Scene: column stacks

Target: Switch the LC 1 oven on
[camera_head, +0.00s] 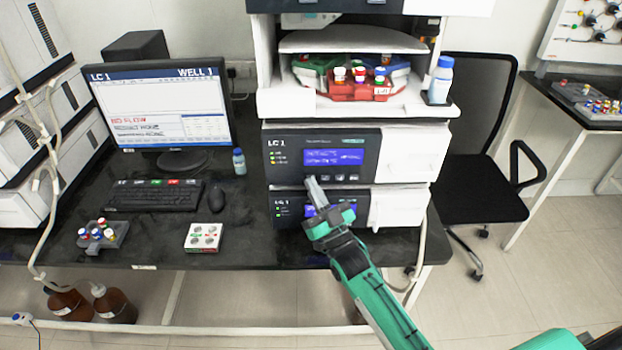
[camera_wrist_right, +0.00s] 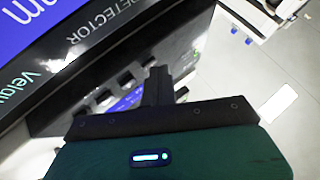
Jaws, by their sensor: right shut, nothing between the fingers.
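The LC 1 stack stands on the black bench. A lower LC 1 module (camera_head: 285,222) also has a lit display, partly hidden by my gripper. I cannot tell which unit is the oven. My right gripper (camera_head: 312,184) is shut and empty, its tips close to the upper module's lower front; contact is unclear. In the right wrist view, the fingers (camera_wrist_right: 158,84) point towards a panel marked DETECTOR (camera_wrist_right: 110,22). My left gripper is not in view.
An open compartment above holds a red vial rack (camera_head: 355,92); a blue-capped bottle (camera_head: 440,80) stands beside it. A black chair (camera_head: 480,140) stands right of the stack.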

